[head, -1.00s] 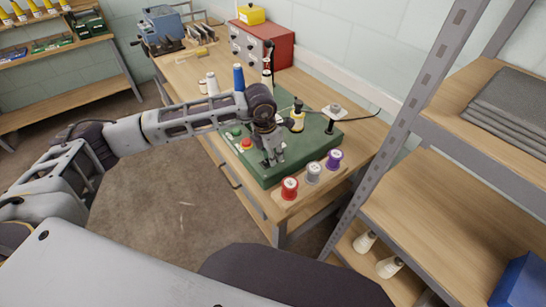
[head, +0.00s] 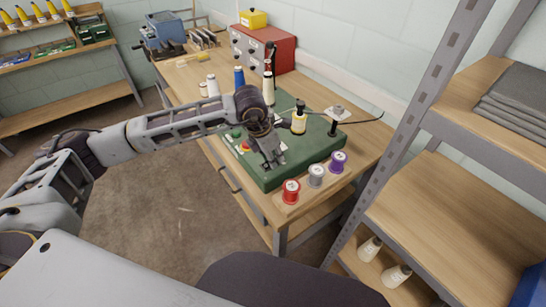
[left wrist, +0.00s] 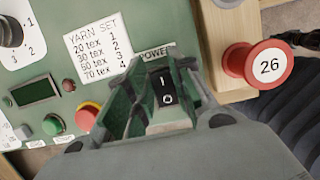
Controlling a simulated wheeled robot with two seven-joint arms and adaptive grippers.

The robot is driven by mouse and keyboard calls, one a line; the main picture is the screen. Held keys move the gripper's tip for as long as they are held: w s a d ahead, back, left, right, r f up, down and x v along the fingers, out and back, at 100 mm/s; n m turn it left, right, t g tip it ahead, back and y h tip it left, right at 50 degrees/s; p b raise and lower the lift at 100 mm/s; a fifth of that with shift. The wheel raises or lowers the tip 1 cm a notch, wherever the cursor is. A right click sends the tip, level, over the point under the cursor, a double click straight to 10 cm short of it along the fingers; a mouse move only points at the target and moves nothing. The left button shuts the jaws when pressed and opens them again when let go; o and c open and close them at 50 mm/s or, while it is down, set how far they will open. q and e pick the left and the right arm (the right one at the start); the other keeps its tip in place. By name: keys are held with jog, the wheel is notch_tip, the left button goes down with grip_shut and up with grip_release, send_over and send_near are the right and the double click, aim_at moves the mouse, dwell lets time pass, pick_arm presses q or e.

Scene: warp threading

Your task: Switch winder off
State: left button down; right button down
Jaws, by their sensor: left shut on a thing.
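The green winder (head: 300,165) sits on the wooden bench. My left gripper (head: 274,162) is down at its front panel. In the left wrist view the black power rocker switch (left wrist: 162,88), marked I and O, lies between the fingers of my left gripper (left wrist: 163,95), under a label reading POWER. The fingers are closed about the switch's housing. I cannot tell which way the rocker is pressed. In the head view the gripper hides the switch. My right gripper is not in view.
A red spool (head: 291,191), a grey spool (head: 316,175) and a purple spool (head: 338,161) stand along the winder's near edge. A red button (left wrist: 87,116) and a green button (left wrist: 53,125) lie beside the switch. A metal shelf (head: 430,210) stands to the right.

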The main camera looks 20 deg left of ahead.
aim_at(264, 167)
pick_arm(q)
jog(key=c, duration=1.5)
grip_release()
jog(key=shift+o, duration=1.2)
jog(key=shift+r, duration=0.1)
jog(key=shift+v, duration=5.95)
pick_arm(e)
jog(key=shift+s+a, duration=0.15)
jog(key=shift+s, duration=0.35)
pick_arm(q)
jog(key=shift+a, duration=0.1)
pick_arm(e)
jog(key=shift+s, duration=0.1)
